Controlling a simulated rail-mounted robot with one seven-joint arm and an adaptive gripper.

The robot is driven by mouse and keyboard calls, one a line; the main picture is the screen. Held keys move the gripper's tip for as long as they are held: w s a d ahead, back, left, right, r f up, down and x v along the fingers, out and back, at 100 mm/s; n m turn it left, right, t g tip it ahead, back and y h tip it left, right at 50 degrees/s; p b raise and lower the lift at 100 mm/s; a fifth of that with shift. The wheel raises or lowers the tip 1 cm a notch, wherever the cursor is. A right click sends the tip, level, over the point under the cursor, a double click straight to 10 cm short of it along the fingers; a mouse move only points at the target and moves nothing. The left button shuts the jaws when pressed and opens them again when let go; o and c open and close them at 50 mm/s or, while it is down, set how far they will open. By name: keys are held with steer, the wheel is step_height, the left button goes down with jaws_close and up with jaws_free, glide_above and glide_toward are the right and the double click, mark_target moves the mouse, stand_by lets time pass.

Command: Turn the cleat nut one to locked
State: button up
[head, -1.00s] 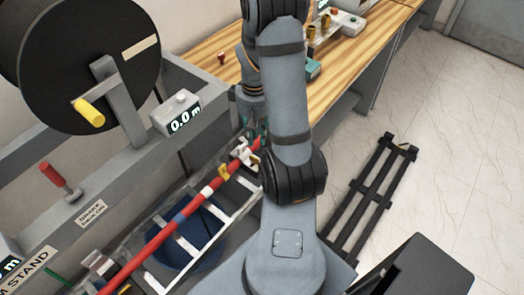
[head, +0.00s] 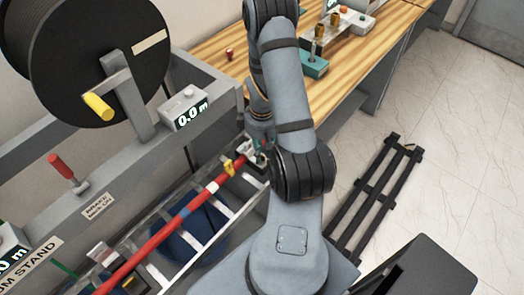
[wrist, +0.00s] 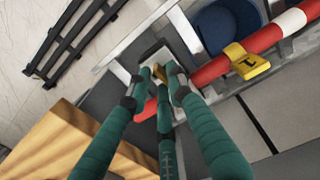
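A red cable (head: 165,235) runs diagonally in a tray at the lower left.
A black cable reel (head: 85,60) and a 0.0 m display (head: 190,110) stand at the left. A wooden bench (head: 345,80) lies behind my arm. A black rack (head: 372,190) is on the floor at right. A blue round container (wrist: 225,24) lies below the tray.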

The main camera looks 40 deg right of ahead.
steer(key=shift+f, duration=0.15)
steer(key=shift+c, duration=0.8)
jaws_close()
steer(key=shift+f+m+b, duration=0.15)
steer(key=shift+m+b, duration=0.15)
steer(key=shift+b, duration=0.3)
steer(key=shift+r, duration=0.2)
steer(key=shift+o, duration=0.8)
jaws_free()
